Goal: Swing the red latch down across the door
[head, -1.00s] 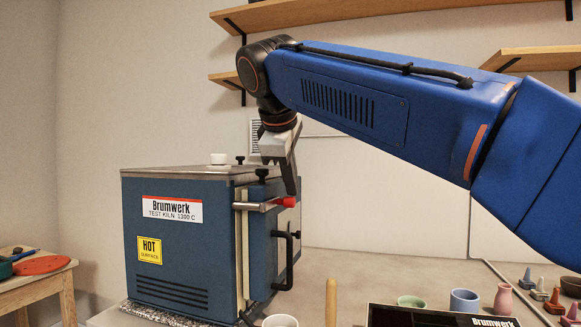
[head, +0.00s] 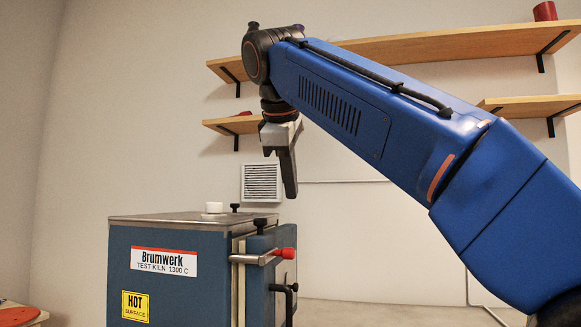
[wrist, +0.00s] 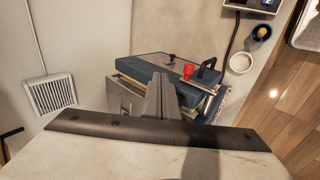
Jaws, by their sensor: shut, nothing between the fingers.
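The blue kiln (head: 165,290) stands at the lower left of the head view, with its door (head: 260,292) on its right side. The latch (head: 255,259) is a metal bar with a red knob (head: 289,254), lying about level near the top of the door. The red knob also shows in the wrist view (wrist: 188,71), just right of my fingertips. My gripper (head: 291,194) is shut and empty, pointing down, above the red knob and clear of it. In the wrist view my gripper (wrist: 159,78) covers part of the kiln top.
A black door handle (head: 291,289) sits below the latch. Wall shelves (head: 400,48) are behind my arm. In the wrist view, cups (wrist: 241,62) stand beyond the kiln.

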